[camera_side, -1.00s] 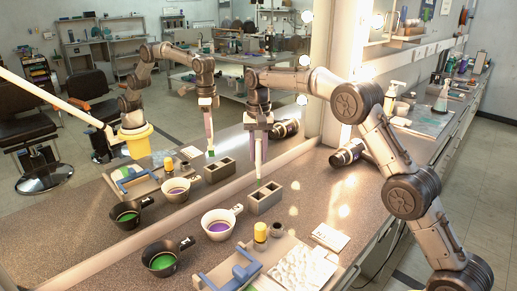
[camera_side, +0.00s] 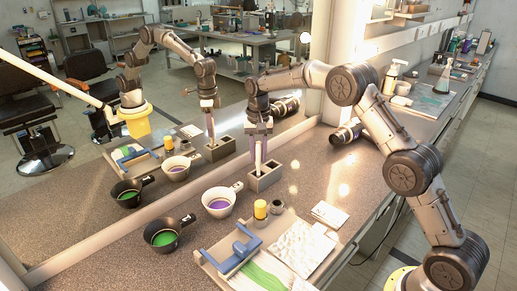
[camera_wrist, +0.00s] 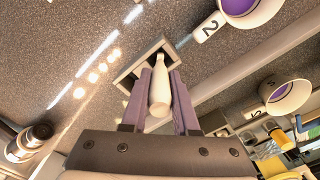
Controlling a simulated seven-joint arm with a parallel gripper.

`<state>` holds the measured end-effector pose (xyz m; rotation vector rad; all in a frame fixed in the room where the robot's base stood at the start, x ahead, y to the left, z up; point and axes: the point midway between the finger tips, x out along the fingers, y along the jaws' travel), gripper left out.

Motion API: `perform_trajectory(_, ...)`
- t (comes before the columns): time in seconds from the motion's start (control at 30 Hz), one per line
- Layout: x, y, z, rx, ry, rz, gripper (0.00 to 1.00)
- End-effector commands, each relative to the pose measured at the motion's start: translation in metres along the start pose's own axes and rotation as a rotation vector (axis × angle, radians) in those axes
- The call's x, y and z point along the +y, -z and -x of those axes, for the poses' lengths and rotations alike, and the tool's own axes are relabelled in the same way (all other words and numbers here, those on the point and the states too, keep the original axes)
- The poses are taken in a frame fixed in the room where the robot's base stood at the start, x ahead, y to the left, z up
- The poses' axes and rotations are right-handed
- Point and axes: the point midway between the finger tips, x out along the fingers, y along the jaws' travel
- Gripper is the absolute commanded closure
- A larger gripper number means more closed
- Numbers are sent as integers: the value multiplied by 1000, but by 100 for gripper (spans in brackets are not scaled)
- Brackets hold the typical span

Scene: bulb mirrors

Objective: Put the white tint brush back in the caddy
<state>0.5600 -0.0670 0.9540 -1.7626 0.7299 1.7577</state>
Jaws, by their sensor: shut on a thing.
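The white tint brush (camera_wrist: 159,92) is held upright between the purple fingers of my gripper (camera_side: 258,150), which is shut on it. The grey caddy (camera_side: 266,182) is a block with two square openings, standing on the counter by the mirror. The brush's lower end is at the caddy's left opening in the side view. In the wrist view, the brush overlaps the opening of the caddy (camera_wrist: 127,78). How deep the tip sits is hidden.
A white bowl (camera_side: 217,213) of purple tint and a black bowl (camera_side: 147,237) of green tint stand to the left. A yellow-capped bottle (camera_side: 260,208) stands close in front of the caddy. A blue-handled tool (camera_side: 235,251) lies on a tray. A dark cylinder (camera_side: 346,134) lies behind.

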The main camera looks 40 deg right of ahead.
Motion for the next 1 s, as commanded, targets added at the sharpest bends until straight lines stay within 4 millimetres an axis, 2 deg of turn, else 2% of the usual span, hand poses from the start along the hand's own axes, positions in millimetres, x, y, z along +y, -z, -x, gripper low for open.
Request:
perform_trajectory(0.43, 0, 0, -6, 0, 0, 0, 100)
perform_trajectory(0.47, 0, 0, -6, 0, 0, 0, 68)
perform_trajectory(0.63, 0, 0, -5, 0, 0, 0, 38)
perform_trajectory(0.87, 0, 0, -5, -1, 0, 0, 35)
perform_trajectory(1.0, 0, 0, -5, -1, 0, 0, 10)
